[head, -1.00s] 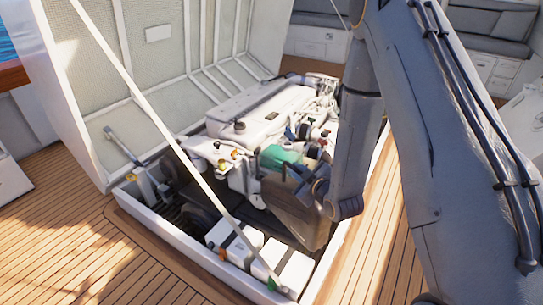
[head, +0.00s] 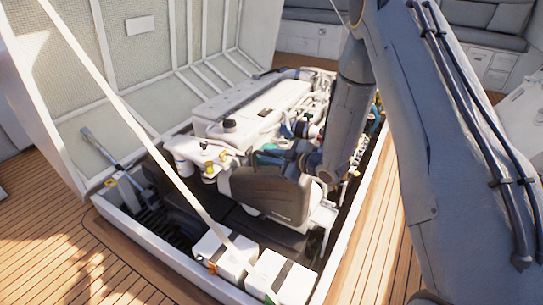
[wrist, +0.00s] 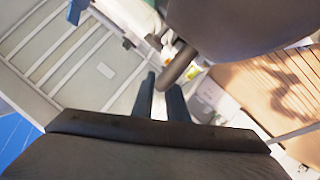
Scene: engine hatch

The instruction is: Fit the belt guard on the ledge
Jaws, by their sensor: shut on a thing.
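The belt guard (head: 268,193) is a dark grey-brown curved panel. In the head view it hangs at the near end of the white engine (head: 262,103), above the dark well floor. My gripper (head: 298,158) is shut on its upper edge. In the wrist view the guard (wrist: 160,150) fills the bottom, and the two dark fingers of my gripper (wrist: 160,108) meet its edge. I cannot tell whether the guard touches anything below. The ledge cannot be picked out with certainty; the guard hides part of the engine front.
Two white boxes (head: 281,278) with dark straps stand in the near corner of the well. A pale strut (head: 140,128) slants across from the raised hatch lid (head: 150,75). The well's white rim (head: 165,250) borders open wooden deck (head: 40,250).

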